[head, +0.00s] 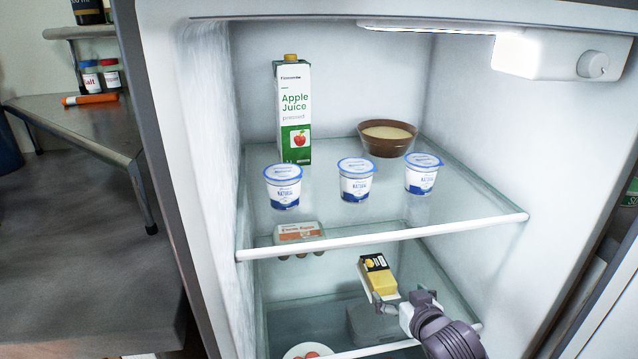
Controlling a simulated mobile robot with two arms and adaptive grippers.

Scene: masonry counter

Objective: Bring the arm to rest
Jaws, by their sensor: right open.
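My right gripper (385,303) reaches into the fridge from the lower right, in front of the lower shelf. It is open, with its fingers close to the near end of a black and yellow pack (378,274). I cannot tell whether the fingers touch the pack. Nothing shows between the fingers. My left gripper is not in view.
The upper glass shelf (330,222) has a white front bar. It holds an apple juice carton (293,115), a brown bowl (387,138) and three yogurt cups (357,180). An egg carton (300,236) and a plate (308,351) are lower. A metal table (85,130) stands left.

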